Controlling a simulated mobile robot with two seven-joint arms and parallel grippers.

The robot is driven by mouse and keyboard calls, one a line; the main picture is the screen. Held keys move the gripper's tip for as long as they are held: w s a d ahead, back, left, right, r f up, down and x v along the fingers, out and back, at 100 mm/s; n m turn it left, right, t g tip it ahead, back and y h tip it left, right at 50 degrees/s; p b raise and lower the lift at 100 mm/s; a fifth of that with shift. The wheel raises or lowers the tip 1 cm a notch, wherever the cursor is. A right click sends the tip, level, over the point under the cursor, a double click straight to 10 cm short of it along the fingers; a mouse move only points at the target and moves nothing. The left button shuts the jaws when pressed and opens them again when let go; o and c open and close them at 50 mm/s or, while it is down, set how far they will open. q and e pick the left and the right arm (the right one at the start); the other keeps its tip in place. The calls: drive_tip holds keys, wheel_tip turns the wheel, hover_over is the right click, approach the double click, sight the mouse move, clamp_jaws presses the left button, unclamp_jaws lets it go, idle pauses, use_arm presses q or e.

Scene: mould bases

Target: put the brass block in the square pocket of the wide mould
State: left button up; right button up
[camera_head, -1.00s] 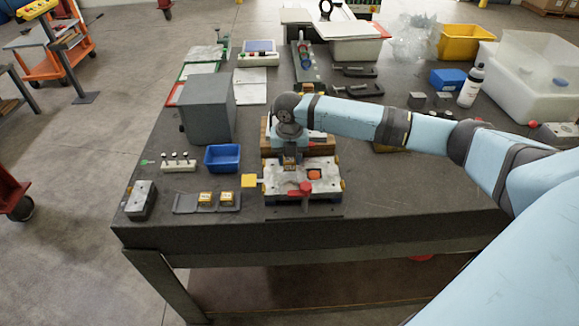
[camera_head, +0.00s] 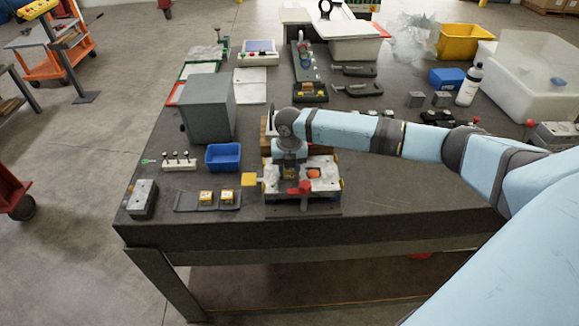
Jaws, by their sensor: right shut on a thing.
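The wide mould (camera_head: 324,188) sits at the near edge of the bench, a pale plate with a red clamp handle (camera_head: 301,188) at its front and an orange round spot on its right part. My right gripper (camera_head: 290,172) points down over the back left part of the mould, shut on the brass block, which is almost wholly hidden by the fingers. Whether the block touches the pocket cannot be told, and the square pocket is hidden beneath the gripper. My left gripper is not in view.
A blue bin (camera_head: 223,157) and a grey box (camera_head: 207,110) stand to the left. A dark tray (camera_head: 187,202) holds two yellow-topped pieces (camera_head: 206,196). A wooden block (camera_head: 323,149) stands behind the mould.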

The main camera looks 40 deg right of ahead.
drive_tip(key=o, duration=0.7)
drive_tip(key=shift+s+a+f, duration=0.1)
drive_tip(key=shift+s+f, duration=0.2)
drive_tip(key=shift+f, duration=0.2)
drive_tip(key=o, duration=0.4)
drive_tip(key=shift+w+a+f, duration=0.1)
drive_tip(key=shift+f, duration=0.05)
drive_tip(key=shift+c, duration=0.2)
drive_tip(key=shift+r, duration=0.2)
wheel_tip(320, 180, up, 13)
drive_tip(key=b, duration=0.1)
drive_tip(key=shift+w+d, duration=0.2)
